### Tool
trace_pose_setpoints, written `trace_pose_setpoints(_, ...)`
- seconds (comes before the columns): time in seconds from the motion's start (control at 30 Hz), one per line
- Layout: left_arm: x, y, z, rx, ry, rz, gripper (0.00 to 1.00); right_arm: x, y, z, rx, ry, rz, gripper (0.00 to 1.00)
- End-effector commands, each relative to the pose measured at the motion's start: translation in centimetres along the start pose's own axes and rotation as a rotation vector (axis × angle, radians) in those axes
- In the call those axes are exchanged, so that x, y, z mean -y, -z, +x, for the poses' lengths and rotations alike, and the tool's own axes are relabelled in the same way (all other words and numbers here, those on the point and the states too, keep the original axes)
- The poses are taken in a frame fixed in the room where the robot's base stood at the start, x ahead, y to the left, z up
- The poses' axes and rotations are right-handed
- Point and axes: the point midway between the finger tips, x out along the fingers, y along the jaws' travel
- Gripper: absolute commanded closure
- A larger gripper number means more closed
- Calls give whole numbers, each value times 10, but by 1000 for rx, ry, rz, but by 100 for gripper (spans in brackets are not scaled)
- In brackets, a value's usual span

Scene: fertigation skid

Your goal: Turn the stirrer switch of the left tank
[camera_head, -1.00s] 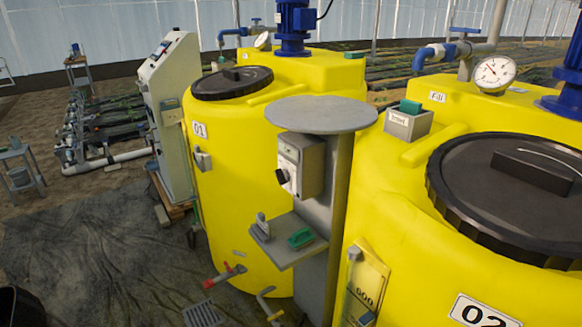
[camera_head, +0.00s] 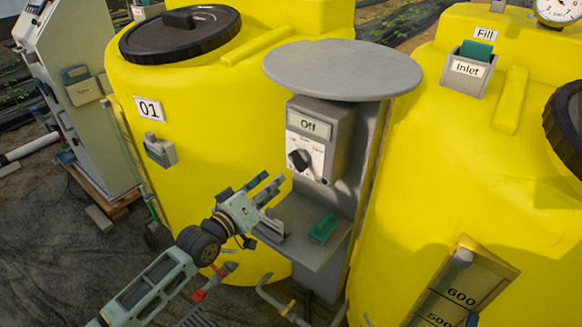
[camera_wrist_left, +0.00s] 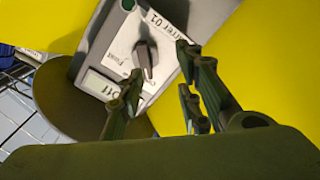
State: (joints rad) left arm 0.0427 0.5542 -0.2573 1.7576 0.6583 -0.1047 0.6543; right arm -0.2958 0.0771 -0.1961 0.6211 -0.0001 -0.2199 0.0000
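The stirrer switch is a black knob (camera_head: 299,159) on the white face of a grey box (camera_head: 328,127) between the two tanks. The box's display reads "Off". The left tank (camera_head: 215,125), yellow, carries the label 01. My left gripper (camera_head: 276,187) is below and left of the knob, apart from it, with its fingers spread and nothing between them. In the left wrist view the knob (camera_wrist_left: 146,60) shows beyond and between the open fingers (camera_wrist_left: 160,80), on a panel with partly hidden lettering ending "rer 01". My right gripper is in neither view.
A round grey plate (camera_head: 343,70) overhangs the box. Below it a grey shelf (camera_head: 310,250) holds a green block (camera_head: 323,228) and a small grey item. The right tank (camera_head: 430,170) stands close by on the right. A white control cabinet (camera_head: 70,90) is at far left.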

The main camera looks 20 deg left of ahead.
Motion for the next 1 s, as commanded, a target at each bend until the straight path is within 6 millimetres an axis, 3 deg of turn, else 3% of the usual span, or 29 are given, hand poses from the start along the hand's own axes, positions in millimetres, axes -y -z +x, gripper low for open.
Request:
trace_pose_setpoints(0.13,-21,11,7,-12,-44,-24,68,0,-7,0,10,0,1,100)
trace_pose_setpoints(0.6,-23,12,72,-13,-41,-21,68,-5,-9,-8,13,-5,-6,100)
trace_pose_setpoints(1.0,-22,12,79,-12,-41,-20,69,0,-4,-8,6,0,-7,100)
